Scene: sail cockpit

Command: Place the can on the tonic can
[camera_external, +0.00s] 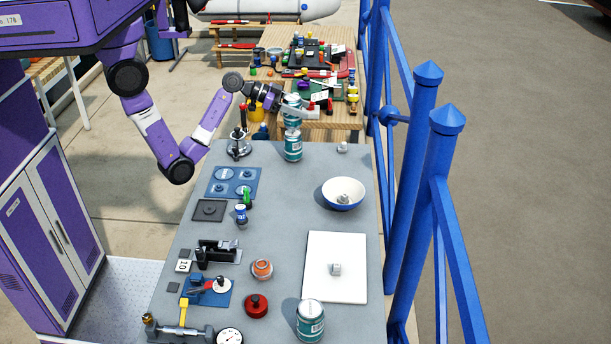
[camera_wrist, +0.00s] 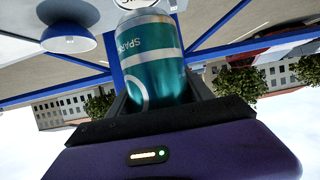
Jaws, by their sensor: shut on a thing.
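My gripper (camera_external: 294,110) is shut on a teal and silver can (camera_external: 292,104), which it holds upright at the far end of the grey table. The held can also fills the middle of the wrist view (camera_wrist: 152,62), its label upside down and starting "SPAR". Directly below it a second teal can (camera_external: 293,147) stands on the table. The held can's bottom is close above that can's top; I cannot tell whether they touch. A third similar can (camera_external: 310,320) stands at the near end. The labels are too small to tell which is tonic.
A metal stand-like item (camera_external: 239,144) is left of the stacked cans. Blue railing (camera_external: 420,180) runs along the right; a cluttered wooden table (camera_external: 300,45) stands behind.

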